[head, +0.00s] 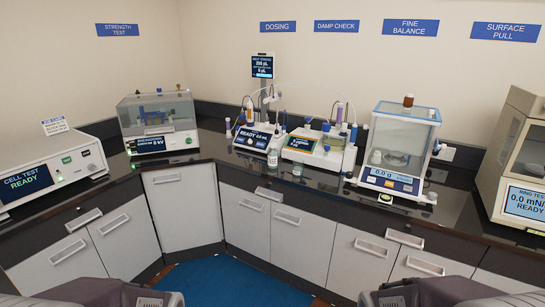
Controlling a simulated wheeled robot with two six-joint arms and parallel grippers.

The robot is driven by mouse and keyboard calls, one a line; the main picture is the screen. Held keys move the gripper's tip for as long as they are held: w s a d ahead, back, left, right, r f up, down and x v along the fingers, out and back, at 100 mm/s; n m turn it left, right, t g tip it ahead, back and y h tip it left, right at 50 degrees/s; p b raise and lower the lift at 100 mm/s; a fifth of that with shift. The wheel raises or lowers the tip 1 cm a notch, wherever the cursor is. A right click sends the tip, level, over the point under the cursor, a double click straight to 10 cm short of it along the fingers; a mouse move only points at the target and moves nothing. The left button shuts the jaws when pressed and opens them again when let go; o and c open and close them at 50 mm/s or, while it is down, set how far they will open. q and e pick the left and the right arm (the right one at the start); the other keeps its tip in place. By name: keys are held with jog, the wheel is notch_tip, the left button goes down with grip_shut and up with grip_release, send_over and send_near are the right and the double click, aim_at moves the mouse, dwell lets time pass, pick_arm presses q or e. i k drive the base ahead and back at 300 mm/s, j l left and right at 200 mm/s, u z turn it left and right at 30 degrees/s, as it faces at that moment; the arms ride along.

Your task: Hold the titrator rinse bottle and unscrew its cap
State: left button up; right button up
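Two small bottles stand on the dark bench in front of the dosing and damp check instruments. One is a small clear bottle (272,158) with a pale label, in front of the dosing unit. The other is a smaller clear bottle or vial (297,169) at the front left of the damp check unit. Their labels are too small to read, so I cannot tell which is the titrator rinse bottle. Both look upright. Parts of my arms show at the bottom edge, but neither gripper can be made out. Both bottles stand well away from my arms.
The dosing unit (254,138) and damp check unit (306,151) stand close behind the bottles. A glass-sided balance (398,152) is to the right, a strength tester (160,143) to the left. Cabinets (248,212) run below; blue floor (225,285) lies in front.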

aim_at(274, 154)
jog(key=i+j, duration=0.45)
jog(key=i, duration=0.15)
jog(key=i+j, duration=0.85)
jog(key=i, duration=0.3)
jog(key=i+j, duration=0.45)
jog(key=i, duration=0.15)
